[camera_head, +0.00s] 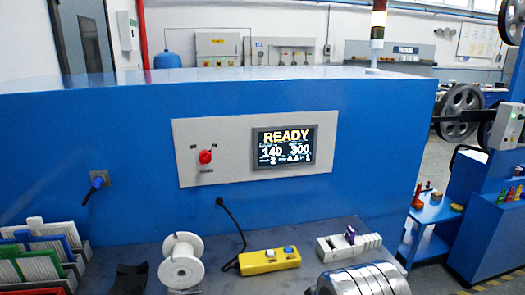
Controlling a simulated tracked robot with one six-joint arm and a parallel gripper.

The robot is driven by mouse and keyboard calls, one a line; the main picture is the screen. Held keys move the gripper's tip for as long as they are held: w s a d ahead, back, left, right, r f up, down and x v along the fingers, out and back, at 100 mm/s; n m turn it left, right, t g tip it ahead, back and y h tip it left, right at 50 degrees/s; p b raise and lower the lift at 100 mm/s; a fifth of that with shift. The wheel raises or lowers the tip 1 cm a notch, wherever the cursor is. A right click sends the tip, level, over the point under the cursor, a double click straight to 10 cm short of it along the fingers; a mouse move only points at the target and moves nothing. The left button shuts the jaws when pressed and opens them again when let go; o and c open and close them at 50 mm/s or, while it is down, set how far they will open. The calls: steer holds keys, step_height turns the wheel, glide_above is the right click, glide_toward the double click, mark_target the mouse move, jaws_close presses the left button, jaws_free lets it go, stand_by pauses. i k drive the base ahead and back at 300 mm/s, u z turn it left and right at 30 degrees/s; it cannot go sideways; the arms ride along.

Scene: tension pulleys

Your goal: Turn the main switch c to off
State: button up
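A red rotary knob (205,156) sits on the left part of a grey control panel (225,150), fixed to the front of a blue machine housing (380,150). Small labels stand above the knob to its left and right, and one below. They are too small to read surely, and the knob's pointing direction is unclear. I cannot tell whether this knob is main switch c. A display (284,147) to its right reads READY, with 140 and 300 below. My gripper is not in view.
A blue plug-like part (97,183) sits on a grey plate at left, with a dark cable. On the grey bench below are a white spool (182,262), a yellow box with buttons (269,260), metal rolls (363,282) and racked boards (40,255). The panel front is unobstructed.

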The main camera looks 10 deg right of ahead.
mark_target(205, 156)
steer(key=k, duration=1.35)
steer(key=u, duration=0.35)
steer(key=i, duration=1.05)
steer(key=u, duration=1.05)
steer(key=i, duration=0.45)
steer(key=u, duration=0.2)
